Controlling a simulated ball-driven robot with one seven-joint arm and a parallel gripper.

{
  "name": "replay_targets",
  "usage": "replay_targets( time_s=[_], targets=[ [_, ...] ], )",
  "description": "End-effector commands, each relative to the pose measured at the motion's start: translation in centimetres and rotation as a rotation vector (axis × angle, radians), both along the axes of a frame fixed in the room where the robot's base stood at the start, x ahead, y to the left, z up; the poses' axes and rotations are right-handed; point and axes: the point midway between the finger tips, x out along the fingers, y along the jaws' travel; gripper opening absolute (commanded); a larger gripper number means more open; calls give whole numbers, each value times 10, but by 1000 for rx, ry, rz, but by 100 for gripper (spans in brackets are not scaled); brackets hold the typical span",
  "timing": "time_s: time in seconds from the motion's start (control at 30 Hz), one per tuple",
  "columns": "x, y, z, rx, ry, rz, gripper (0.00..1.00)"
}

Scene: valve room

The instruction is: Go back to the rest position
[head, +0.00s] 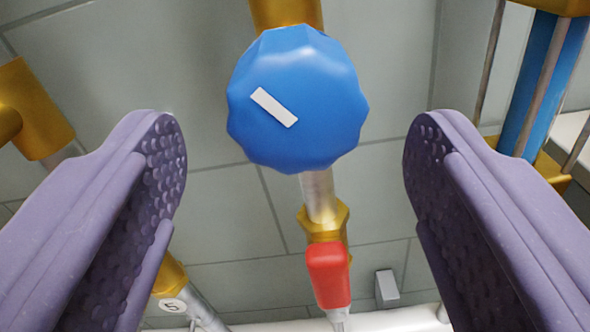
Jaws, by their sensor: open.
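My gripper (294,165) is open and empty in the head view. Its two purple, bumpy fingers stand wide apart at the left and right. A blue faceted valve knob (300,75) with a white bar mark (274,107) shows between and above the fingertips, and neither finger appears to touch it. The white mark slants down to the right. How far the knob is from the fingers in depth is hard to tell.
Below the knob, a metal pipe (319,196) leads to a brass fitting and a red handle (329,275). A blue cylinder with rods (545,80) stands at the upper right. Grey tiled wall (130,60) lies behind.

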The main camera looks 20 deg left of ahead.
Motion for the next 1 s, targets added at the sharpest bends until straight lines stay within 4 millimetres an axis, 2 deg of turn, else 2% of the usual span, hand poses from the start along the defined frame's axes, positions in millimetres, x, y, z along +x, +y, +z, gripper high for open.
replay_targets(
  time_s=[0.13, 0.53, 0.6, 0.67, 0.77, 0.87, 0.9, 0.97, 1.0],
  targets=[
    [-10, -3, 0, 0, 0, 0, 74],
    [-10, -3, 1, 0, -1, 0, 74],
    [-5, -4, 8, -6, -3, 1, 74],
    [3, -7, 25, -21, -4, 4, 74],
    [27, -17, 80, -66, -3, 7, 74],
    [45, -36, 164, -128, 11, -4, 74],
    [47, -46, 200, -151, 21, -13, 74],
    [44, -61, 254, -179, 37, -32, 74],
    [38, -72, 288, -195, 48, -47, 74]
  ],
)
